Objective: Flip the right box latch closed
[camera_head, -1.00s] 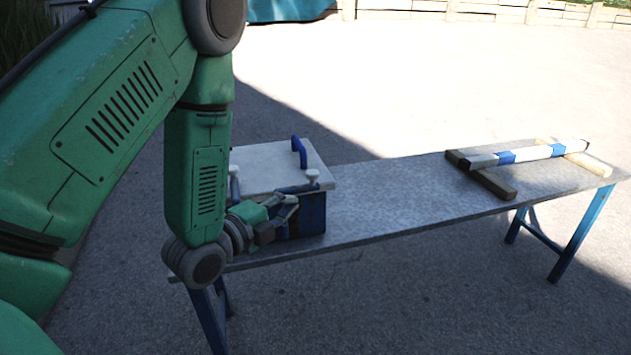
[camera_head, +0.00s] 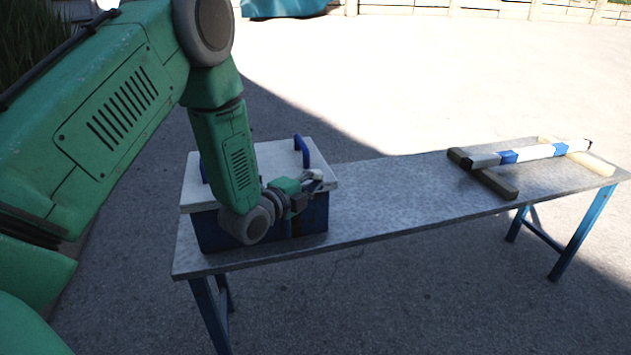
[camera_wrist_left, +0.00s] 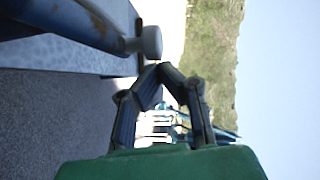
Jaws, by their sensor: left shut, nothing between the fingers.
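The box has a white lid (camera_head: 268,158) and a dark blue body (camera_head: 212,232), and stands at the left end of the table. My left gripper (camera_head: 316,179) is at the front right corner of the box, near the lid's edge. In the left wrist view its fingers (camera_wrist_left: 161,70) are shut and empty, with the tips just beside a pale round knob (camera_wrist_left: 152,42) on a dark bar. This seems to be the right latch; contact cannot be told. In the head view my gripper and forearm hide most of the box front and the latches. My right gripper is out of view.
A blue handle (camera_head: 301,152) stands up on the lid's right side. The grey table (camera_head: 390,197) is bare in its middle. A blue and white striped bar (camera_head: 530,154) rests across wooden blocks at its right end. Paved ground surrounds the table.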

